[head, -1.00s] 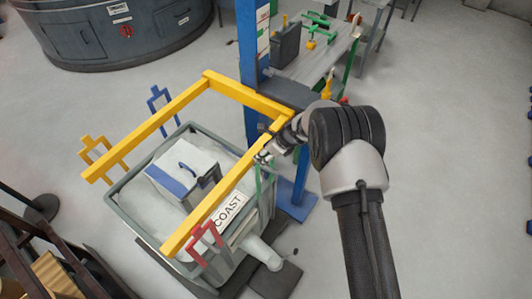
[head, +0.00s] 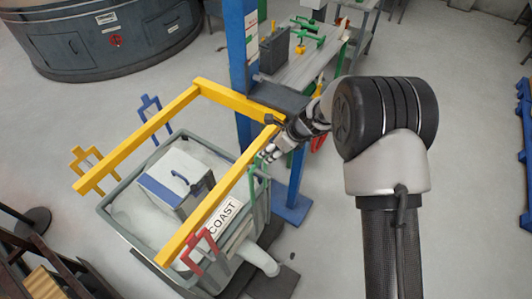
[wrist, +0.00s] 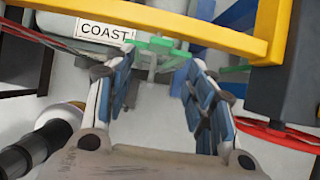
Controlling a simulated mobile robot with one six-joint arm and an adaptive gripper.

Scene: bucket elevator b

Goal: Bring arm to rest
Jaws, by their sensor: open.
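My gripper (head: 270,153) is beside the right end of the yellow fork frame (head: 231,173) in the head view, small and partly end-on. In the wrist view my gripper (wrist: 158,85) has its two blue-padded fingers spread apart with nothing between them. Beyond the fingertips there is a green bracket (wrist: 157,45) near the COAST label (wrist: 106,33). My arm reaches in from the lower right of the head view.
A grey bin (head: 113,222) under the yellow frame holds a grey-and-blue box (head: 172,183). A blue post (head: 236,50) and a workbench (head: 310,67) stand behind. A red handwheel (wrist: 285,135) is at the right in the wrist view. Open floor lies to the right.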

